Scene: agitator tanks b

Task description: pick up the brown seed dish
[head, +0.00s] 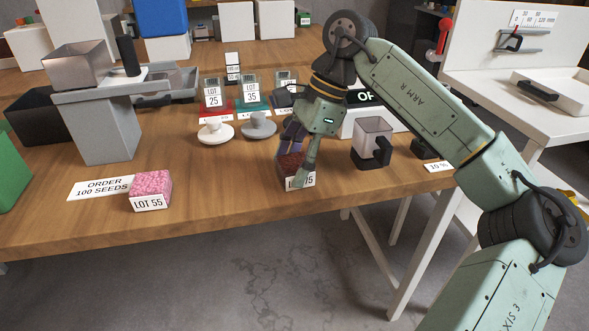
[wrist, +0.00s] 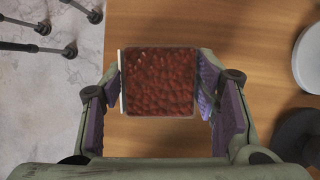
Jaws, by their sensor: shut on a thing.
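The brown seed dish (head: 291,168) is a small square clear dish of red-brown seeds, with a white lot label on its front, partly hidden by a finger. It is near the table's front edge in the head view. The wrist view shows the dish (wrist: 160,82) from above, upright between the two fingers. My gripper (head: 297,160) points down and is shut on opposite sides of the dish. The purple finger pads press against it in the wrist view. I cannot tell whether its base touches the table.
A dish of pink seeds (head: 151,186) labelled LOT 55 stands left, by an order card (head: 101,187). White (head: 215,131) and grey (head: 258,125) round dishes stand behind. A clear container with a black handle (head: 372,142) stands right. Bare wood lies between the pink dish and my gripper.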

